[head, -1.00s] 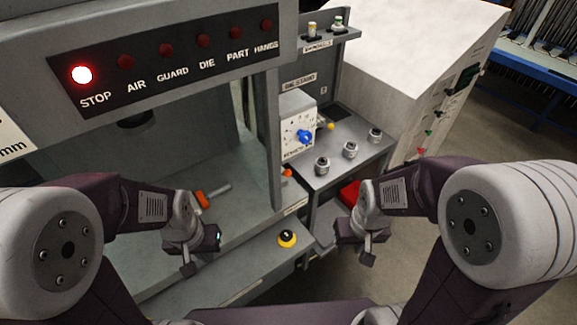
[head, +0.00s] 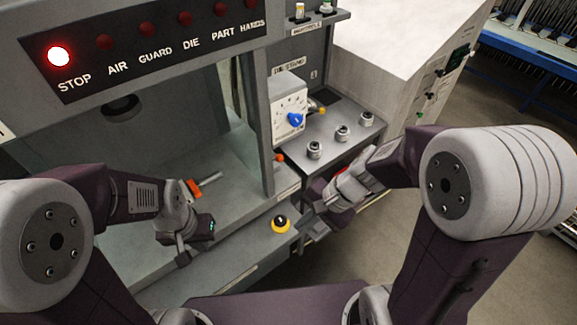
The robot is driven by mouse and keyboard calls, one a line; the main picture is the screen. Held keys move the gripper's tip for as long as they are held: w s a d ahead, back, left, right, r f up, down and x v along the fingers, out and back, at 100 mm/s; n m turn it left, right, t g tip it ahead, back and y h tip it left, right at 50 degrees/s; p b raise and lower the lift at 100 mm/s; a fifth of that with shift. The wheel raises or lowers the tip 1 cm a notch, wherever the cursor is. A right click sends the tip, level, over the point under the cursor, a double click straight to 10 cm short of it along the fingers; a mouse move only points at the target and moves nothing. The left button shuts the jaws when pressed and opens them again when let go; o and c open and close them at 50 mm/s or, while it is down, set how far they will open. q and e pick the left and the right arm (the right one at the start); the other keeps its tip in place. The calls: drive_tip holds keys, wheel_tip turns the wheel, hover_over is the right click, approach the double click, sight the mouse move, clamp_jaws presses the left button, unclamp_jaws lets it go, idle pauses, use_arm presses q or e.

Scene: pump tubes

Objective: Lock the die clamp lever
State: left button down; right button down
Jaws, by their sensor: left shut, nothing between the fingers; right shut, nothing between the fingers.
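A lever with an orange grip (head: 193,188) and a grey rod lies low inside the press bay, just behind my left gripper in the head view. A smaller orange knob (head: 279,157) shows at the press's right post. No label tells which of them is the die clamp lever. My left gripper (head: 183,258) is shut and empty, pointing down in front of the bay, apart from the orange grip. My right gripper (head: 304,222) is shut and empty, reaching left just right of the yellow-and-black button. I cannot tell whether it touches the front ledge.
The panel's STOP lamp (head: 59,56) is lit; the other lamps are dark. A yellow-and-black button (head: 281,224) sits on the front ledge. A die stand box with a blue knob (head: 295,120) and a shelf with three metal dies (head: 342,132) stand right of the press. Floor is clear at right.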

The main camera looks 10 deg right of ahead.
drive_tip(key=w+a+f+m+t+y+b, duration=0.1)
drive_tip(key=w+a+m+t+y+b, duration=0.1)
drive_tip(key=w+m+t+y+b, duration=0.55)
drive_tip(key=w+d+f+m+h+b, duration=0.2)
drive_tip(key=w+d+f+m, duration=0.1)
drive_tip(key=w+d+m, duration=0.1)
drive_tip(key=w+d+f+m+t+h+b, duration=0.1)
drive_tip(key=w+d+f+m+h+b, duration=0.1)
drive_tip(key=w, duration=0.6)
drive_tip(key=d+f+m+h, duration=0.1)
drive_tip(key=d+f+m, duration=0.1)
drive_tip(key=d, duration=0.1)
drive_tip(key=shift+d+f+b, duration=0.3)
drive_tip(key=shift+d+b, duration=0.05)
drive_tip(key=shift+b, duration=0.05)
drive_tip(key=shift+w+t+h, duration=0.1)
drive_tip(key=shift+t+h, duration=0.15)
